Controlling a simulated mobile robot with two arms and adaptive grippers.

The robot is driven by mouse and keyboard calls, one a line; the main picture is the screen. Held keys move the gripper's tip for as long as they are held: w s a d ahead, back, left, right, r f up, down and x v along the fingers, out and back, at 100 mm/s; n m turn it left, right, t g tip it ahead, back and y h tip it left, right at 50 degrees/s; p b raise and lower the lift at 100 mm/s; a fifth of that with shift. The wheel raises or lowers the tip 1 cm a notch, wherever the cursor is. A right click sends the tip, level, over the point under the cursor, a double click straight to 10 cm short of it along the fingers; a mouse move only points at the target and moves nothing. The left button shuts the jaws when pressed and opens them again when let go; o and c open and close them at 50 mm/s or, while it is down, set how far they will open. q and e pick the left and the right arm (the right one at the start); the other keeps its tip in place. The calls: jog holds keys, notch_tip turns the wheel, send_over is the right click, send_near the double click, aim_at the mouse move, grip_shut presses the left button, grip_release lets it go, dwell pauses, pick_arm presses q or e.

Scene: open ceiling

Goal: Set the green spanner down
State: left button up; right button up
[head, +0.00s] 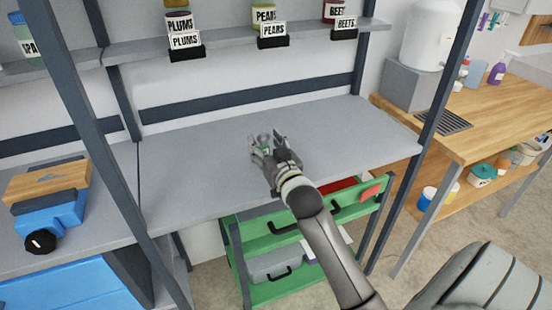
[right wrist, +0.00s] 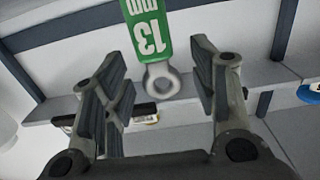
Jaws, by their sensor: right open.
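The green spanner (right wrist: 150,30) shows in the right wrist view, with "13 mm" in white on its green part and a grey ring end (right wrist: 161,80) pointing down in the picture. My right gripper (right wrist: 160,68) is open, with the ring end showing between its two fingers. I cannot tell whether the spanner touches the right-hand finger. In the head view my right gripper (head: 266,145) is over the grey worktop (head: 190,175), with a small bit of green at its fingers. Whether the spanner rests on the worktop is unclear. My left gripper is not in view.
The worktop around the gripper is clear. Labelled plums (head: 184,35), pears (head: 270,30) and beets (head: 342,25) stand on the shelf behind. A green drawer cart (head: 262,233) stands below. A blue tool with a wooden block (head: 48,195) is at the left; posts flank the worktop.

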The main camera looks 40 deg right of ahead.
jog(key=v, duration=1)
jog(key=shift+s+b, duration=0.2)
jog(key=shift+b, duration=0.25)
jog(key=shift+a, duration=0.1)
dwell(0.8)
